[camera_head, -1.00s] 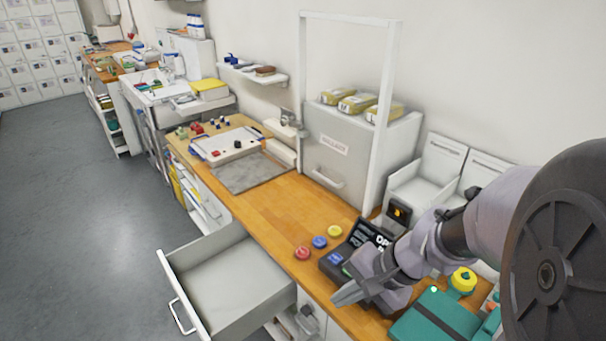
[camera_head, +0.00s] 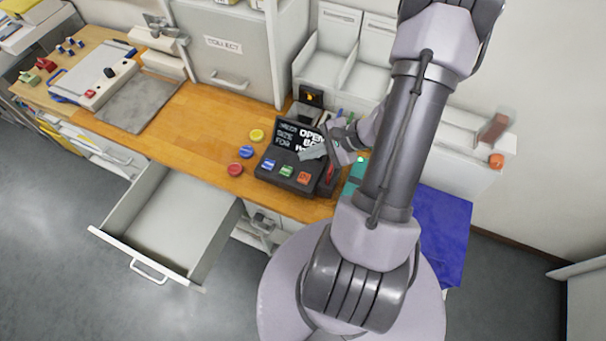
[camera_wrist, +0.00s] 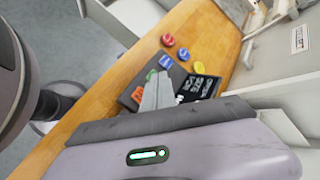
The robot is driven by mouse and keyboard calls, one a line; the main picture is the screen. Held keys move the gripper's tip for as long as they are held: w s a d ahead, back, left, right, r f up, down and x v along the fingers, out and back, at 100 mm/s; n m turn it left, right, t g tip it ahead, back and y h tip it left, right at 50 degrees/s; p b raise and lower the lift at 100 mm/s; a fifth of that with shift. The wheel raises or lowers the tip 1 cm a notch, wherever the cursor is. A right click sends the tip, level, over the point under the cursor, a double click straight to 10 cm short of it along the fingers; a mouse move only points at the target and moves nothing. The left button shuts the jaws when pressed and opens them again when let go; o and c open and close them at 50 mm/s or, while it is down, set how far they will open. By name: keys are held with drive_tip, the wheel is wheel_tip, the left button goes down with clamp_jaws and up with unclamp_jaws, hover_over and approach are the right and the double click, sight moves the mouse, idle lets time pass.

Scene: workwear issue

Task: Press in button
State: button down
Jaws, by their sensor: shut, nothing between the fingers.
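A dark console (camera_head: 292,172) stands on the wooden counter, with a blue button (camera_head: 268,165), a green button (camera_head: 287,171) and an orange-red button (camera_head: 304,177) along its front. Its black screen (camera_head: 299,135) shows white lettering, partly hidden by my gripper. Loose round buttons lie left of it: red (camera_head: 235,169), blue (camera_head: 246,152) and yellow (camera_head: 256,135). My gripper (camera_head: 312,153) is shut and empty, over the console's right part near the screen. In the wrist view its fingers (camera_wrist: 157,92) cover part of the console, with the blue button (camera_wrist: 167,62) beyond the tips.
An open, empty drawer (camera_head: 165,215) juts out below the counter. A grey cabinet marked COLLECT (camera_head: 225,60) and white bins (camera_head: 335,50) stand behind. A small dark box with an orange light (camera_head: 311,96) sits behind the screen. The counter's middle (camera_head: 190,125) is clear.

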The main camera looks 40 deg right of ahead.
drive_tip(key=b, duration=0.5)
hover_over(308, 177)
wheel_tip(308, 177, down, 8)
drive_tip(key=shift+r, duration=0.1)
drive_tip(key=shift+a+f+b, duration=0.1)
drive_tip(key=shift+f+b, duration=0.3)
drive_tip(key=shift+b, duration=0.05)
idle(1.3)
drive_tip(key=shift+f+b, duration=0.45)
drive_tip(key=shift+b, duration=0.3)
drive_tip(key=shift+f+b, duration=0.5)
drive_tip(key=shift+b, duration=0.15)
idle(0.3)
drive_tip(key=shift+r, duration=0.1)
drive_tip(key=shift+r+p, duration=0.5)
drive_tip(key=shift+r, duration=0.35)
